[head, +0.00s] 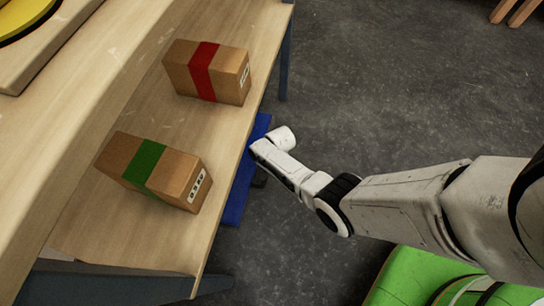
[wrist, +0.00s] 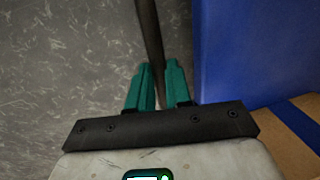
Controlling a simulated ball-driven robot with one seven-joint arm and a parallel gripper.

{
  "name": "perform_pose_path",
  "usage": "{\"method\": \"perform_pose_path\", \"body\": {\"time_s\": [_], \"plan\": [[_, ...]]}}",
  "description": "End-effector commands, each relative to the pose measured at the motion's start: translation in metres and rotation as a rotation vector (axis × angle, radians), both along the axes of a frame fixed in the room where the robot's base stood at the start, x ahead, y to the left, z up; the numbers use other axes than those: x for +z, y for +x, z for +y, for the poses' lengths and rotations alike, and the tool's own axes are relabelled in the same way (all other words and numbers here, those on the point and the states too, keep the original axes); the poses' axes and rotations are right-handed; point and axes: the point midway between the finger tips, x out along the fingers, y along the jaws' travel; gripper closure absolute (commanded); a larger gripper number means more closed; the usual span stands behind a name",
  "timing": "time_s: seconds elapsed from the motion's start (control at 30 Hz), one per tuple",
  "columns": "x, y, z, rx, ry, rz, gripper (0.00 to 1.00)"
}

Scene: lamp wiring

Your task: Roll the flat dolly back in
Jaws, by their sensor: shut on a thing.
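The flat dolly (head: 240,190) is blue and low. In the head view a strip of it sticks out from under the wooden shelf's edge, and the rest is hidden beneath. The wrist view shows its blue surface (wrist: 240,50) close on the right. My gripper (wrist: 160,85) has teal fingers, shut on a dark thin bar (wrist: 149,30) beside the blue surface. How the bar joins the dolly is not visible. In the head view my arm reaches down to the dolly's outer side and mostly hides the fingers.
Cardboard boxes with a red band (head: 205,70) and a green band (head: 152,165) stand on the wooden shelf (head: 135,95). A brown box-like surface with a blue band (wrist: 290,140) shows in the wrist view. Table legs (head: 286,65) flank the dolly.

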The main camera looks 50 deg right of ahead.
Motion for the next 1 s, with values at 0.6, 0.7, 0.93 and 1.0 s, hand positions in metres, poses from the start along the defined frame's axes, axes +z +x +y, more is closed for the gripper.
{"method": "perform_pose_path", "body": {"time_s": [0.6,0.7,0.93,1.0], "plan": [[0.000,0.005,0.002,0.001,0.003,-0.012,0.58],[0.000,0.005,0.002,0.001,0.002,-0.010,0.56],[0.004,0.003,0.001,0.000,0.001,-0.008,0.56],[0.010,0.003,0.001,0.000,0.001,-0.008,0.56]]}}
